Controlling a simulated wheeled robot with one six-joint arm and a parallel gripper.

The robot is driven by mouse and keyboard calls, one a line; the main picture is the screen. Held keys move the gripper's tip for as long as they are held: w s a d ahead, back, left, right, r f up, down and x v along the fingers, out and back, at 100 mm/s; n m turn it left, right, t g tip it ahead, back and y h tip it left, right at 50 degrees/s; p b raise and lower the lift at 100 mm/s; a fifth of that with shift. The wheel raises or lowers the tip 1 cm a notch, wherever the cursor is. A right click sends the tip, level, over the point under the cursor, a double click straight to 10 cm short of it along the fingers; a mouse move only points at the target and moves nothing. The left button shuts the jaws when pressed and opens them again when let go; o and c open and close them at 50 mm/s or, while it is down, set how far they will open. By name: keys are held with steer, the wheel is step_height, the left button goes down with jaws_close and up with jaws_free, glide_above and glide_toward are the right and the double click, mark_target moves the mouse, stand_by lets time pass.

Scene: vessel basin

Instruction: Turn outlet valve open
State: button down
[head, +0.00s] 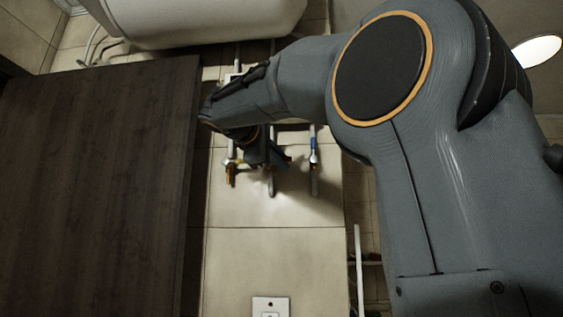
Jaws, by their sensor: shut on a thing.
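My gripper (270,158) is in front of the tiled wall, below the white tank, among the valves and pipes. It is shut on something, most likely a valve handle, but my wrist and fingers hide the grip. A valve with brass-coloured parts (231,170) shows on the left pipe, just left of my gripper. A valve with a blue part (314,150) is on the right pipe, apart from my gripper. I cannot tell from the picture which is the outlet valve or how its handle is turned.
A white tank (200,20) hangs above the pipes. A dark wooden panel (95,185) fills the left side, close to my wrist. A middle pipe end (271,184) hangs below my gripper. A white wall plate (270,306) is at the bottom. The tiles between are bare.

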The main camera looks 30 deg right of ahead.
steer(key=n, duration=0.1)
steer(key=n+h, duration=0.1)
steer(key=n, duration=0.1)
steer(key=shift+w+a+r+b, duration=0.1)
steer(key=shift+r+b, duration=0.25)
steer(key=shift+r, duration=0.05)
steer(key=n, duration=0.1)
steer(key=n+t+h+b, duration=0.1)
steer(key=n, duration=0.1)
steer(key=r+n+h, duration=0.1)
steer(key=shift+w+a+t, duration=0.2)
steer(key=shift+a+t, duration=0.1)
steer(key=n, duration=0.2)
steer(key=n+t+b, duration=0.1)
steer(key=a+n+t+b, duration=0.1)
steer(key=n, duration=0.1)
steer(key=shift+w+r+n, duration=0.3)
steer(key=shift+r, duration=0.1)
steer(key=shift+w+a+r+n+t+b, duration=0.15)
steer(key=shift+n+t+b, duration=0.3)
steer(key=shift+n, duration=0.6)
steer(key=shift+w+a+f+n+t+b, duration=0.1)
steer(key=shift+a+n+t+b, duration=0.1)
steer(key=shift+n+t, duration=0.6)
steer(key=shift+w+a+r+n+t+b, duration=0.15)
steer(key=shift+n+t+b, duration=0.2)
steer(key=shift+n, duration=0.9)
steer(key=shift+y, duration=0.4)
